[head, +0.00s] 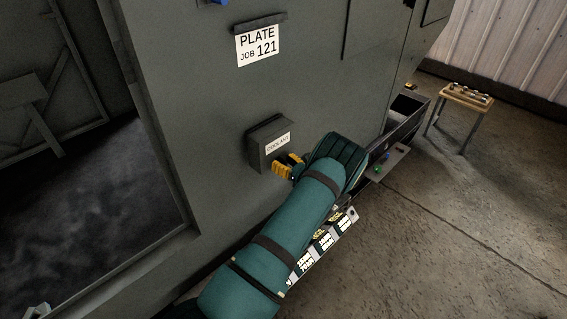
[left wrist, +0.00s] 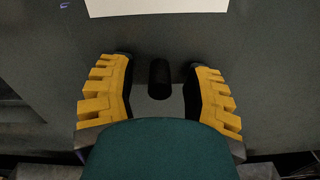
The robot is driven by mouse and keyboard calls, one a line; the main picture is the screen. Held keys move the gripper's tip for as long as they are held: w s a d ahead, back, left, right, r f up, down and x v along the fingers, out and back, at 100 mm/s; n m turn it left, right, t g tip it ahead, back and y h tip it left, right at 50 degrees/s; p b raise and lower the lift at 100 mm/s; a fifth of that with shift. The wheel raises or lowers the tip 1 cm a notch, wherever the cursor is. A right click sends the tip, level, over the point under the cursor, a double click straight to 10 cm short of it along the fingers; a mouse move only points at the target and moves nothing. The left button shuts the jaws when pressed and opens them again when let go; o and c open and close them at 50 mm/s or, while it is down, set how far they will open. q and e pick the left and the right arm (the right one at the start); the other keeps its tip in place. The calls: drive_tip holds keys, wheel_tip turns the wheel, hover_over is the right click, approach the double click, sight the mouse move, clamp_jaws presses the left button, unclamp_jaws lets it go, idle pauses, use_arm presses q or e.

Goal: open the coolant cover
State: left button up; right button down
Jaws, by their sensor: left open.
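The coolant cover (head: 257,147) is a dark grey box with a white "COOLANT" label, standing out from the grey enclosure wall. It looks closed. My left gripper (head: 288,165), with yellow fingers, is at the cover's lower right. In the left wrist view the two fingers stand apart, one on each side of a dark upright knob or handle (left wrist: 159,79). Gaps show between the knob and both fingers. A white label (left wrist: 155,6) shows above them. My teal left forearm hides the wall below the cover. My right gripper is in neither view.
A "PLATE JOB 121" sheet (head: 258,46) hangs above the cover. A dark opening (head: 85,215) is at the left. A small shelf with buttons (head: 387,163) and a dark trough (head: 408,112) are to the right.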

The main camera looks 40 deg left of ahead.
use_arm(q)
clamp_jaws()
drive_tip(key=shift+r, duration=0.1)
